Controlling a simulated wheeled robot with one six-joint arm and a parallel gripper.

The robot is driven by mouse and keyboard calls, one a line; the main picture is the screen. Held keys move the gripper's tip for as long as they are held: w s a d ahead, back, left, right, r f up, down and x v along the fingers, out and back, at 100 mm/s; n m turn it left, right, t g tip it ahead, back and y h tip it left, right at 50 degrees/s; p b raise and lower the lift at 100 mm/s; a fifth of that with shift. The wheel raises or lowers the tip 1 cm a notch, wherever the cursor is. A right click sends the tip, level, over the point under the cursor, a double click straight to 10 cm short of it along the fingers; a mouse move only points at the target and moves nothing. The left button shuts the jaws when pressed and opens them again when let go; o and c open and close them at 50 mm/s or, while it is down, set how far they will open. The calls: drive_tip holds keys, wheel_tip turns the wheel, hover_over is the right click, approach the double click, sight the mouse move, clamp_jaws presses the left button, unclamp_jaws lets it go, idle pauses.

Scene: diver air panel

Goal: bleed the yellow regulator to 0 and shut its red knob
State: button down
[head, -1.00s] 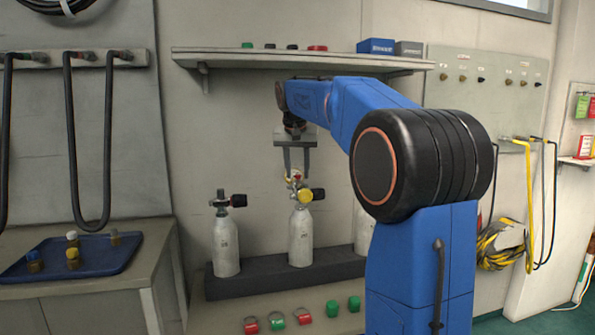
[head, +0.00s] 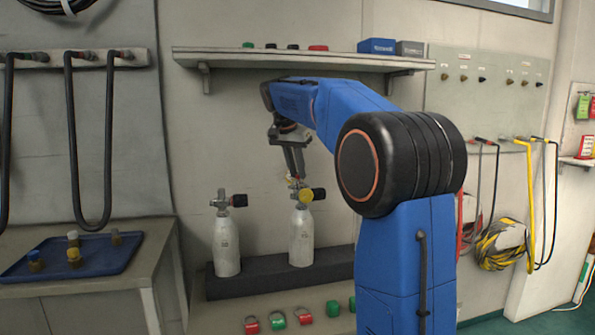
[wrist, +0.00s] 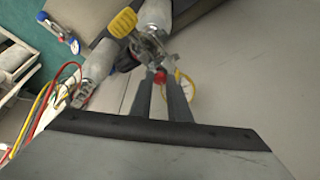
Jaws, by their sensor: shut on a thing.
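The yellow regulator (head: 306,196) sits on the valve of the middle cylinder (head: 301,237). In the wrist view its yellow purge part (wrist: 122,22) shows at the top, and a yellow-rimmed gauge (wrist: 188,90) shows just right of the fingers. My gripper (head: 297,178) reaches down, tilted, onto the top of that valve. In the wrist view the red knob (wrist: 160,77) lies between my fingertips (wrist: 159,80), and the gripper is shut on it. The gauge's needle cannot be read. In the head view the knob is mostly hidden by the fingers.
Another cylinder (head: 226,246) with a black-knobbed valve stands to the left in the dark rack (head: 270,277). A shelf (head: 290,60) runs above my arm. A blue tray (head: 110,262) with small fittings lies on the left bench. Hoses (head: 529,190) hang at the right.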

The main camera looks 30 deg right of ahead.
idle(0.3)
drive_tip(key=c, duration=1.7)
unclamp_jaws()
drive_tip(key=shift+o, duration=0.2)
drive_tip(key=shift+r, duration=0.15)
drive_tip(key=shift+a+r, duration=0.15)
drive_tip(key=shift+r, duration=0.05)
drive_tip(key=s+a+r, duration=0.4)
drive_tip(key=s+a, duration=0.2)
drive_tip(key=a, duration=0.6)
drive_tip(key=shift+s, duration=0.2)
